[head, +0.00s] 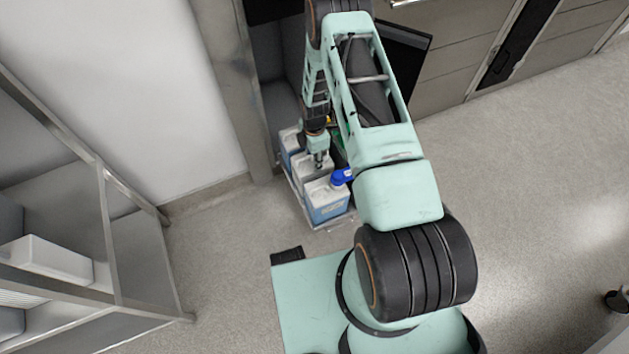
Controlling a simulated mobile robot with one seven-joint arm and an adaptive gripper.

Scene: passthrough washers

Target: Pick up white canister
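Several white canisters with blue labels stand in a row on a low clear tray (308,212) near the wall opening. The front canister (322,196) has a blue cap on its right side. A middle canister (309,172) stands behind it, directly under my gripper, and another canister (289,140) is farther back at the left. My gripper (319,161) points down at the top of the middle canister. The fingers are small here, and I cannot tell whether they touch it or are open or shut. My arm hides part of the row on the right.
A metal rack (107,215) with a white box (48,258) stands at the left. A metal post (232,80) rises left of the canisters. Steel cabinets (460,60) line the back right. The floor (540,190) at the right is mostly clear.

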